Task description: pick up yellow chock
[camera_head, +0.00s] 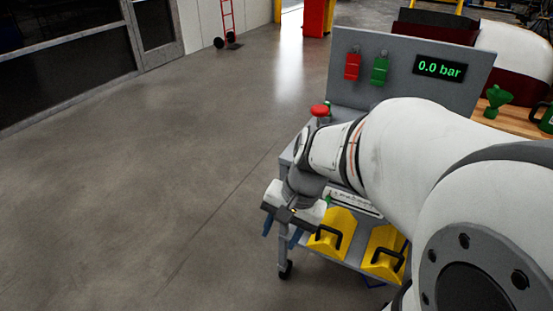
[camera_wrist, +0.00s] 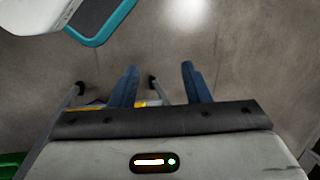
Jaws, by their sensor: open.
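Two yellow chocks with black handles rest on the lower shelf of a grey cart in the head view. The left one (camera_head: 325,246) is nearer my gripper, and the right one (camera_head: 384,262) is partly hidden by my arm. My gripper (camera_head: 281,236) is just left of the left chock, with its blue fingers apart and pointing down. In the wrist view the fingers (camera_wrist: 158,72) are spread with nothing between their tips. Only a sliver of yellow (camera_wrist: 150,103) shows beyond the gripper body there.
The cart's panel (camera_head: 345,93) carries a red and a green fitting and a display reading 0.0 bar. A red knob (camera_head: 319,110) stands in front of it. A wooden bench (camera_head: 510,122) is at right. The floor (camera_head: 150,200) to the left is clear.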

